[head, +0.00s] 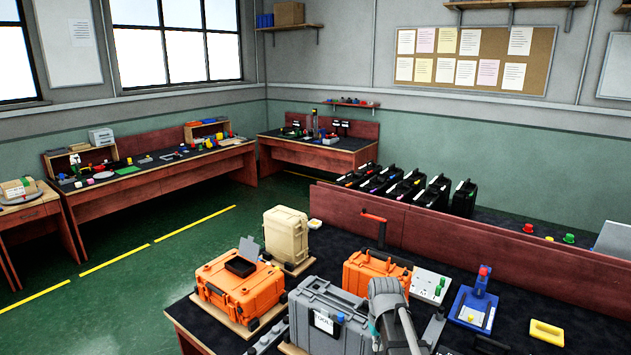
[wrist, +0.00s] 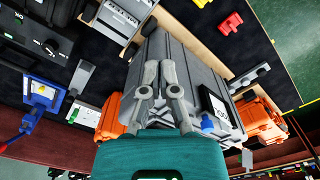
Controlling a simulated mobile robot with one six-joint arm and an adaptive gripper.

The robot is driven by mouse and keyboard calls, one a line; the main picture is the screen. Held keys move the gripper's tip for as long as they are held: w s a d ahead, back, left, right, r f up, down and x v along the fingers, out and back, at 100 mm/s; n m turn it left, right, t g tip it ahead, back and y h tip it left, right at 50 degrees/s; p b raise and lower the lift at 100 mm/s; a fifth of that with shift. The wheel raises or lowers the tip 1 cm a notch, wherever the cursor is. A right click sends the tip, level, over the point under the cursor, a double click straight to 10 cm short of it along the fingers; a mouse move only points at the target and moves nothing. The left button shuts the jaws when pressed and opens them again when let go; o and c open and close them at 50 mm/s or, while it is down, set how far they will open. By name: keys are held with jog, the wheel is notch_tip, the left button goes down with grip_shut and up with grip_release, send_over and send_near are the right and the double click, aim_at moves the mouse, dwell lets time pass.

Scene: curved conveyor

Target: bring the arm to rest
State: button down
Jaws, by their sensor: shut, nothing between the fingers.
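My gripper (wrist: 159,70) shows in the wrist view with its two grey fingers close together and nothing between them. Behind the fingers is a grey hard case (wrist: 190,60), which also stands near the front of the dark bench in the head view (head: 312,318). I cannot tell how far the fingers are from the case. In the head view a grey part of my arm rises at the bottom, right of the grey case, and the fingers cannot be made out there.
Orange cases (head: 240,288) (head: 368,270) and a beige case (head: 286,235) stand around the grey case. A blue device (head: 475,305) and a yellow piece (head: 547,333) lie to the right. A red-brown partition (head: 480,250) runs behind them. Green floor (head: 170,260) is open at left.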

jog(key=s+f+m+b, duration=0.1)
jog(key=s+f+b, duration=0.1)
jog(key=s, duration=0.9)
jog(key=shift+f, duration=0.75)
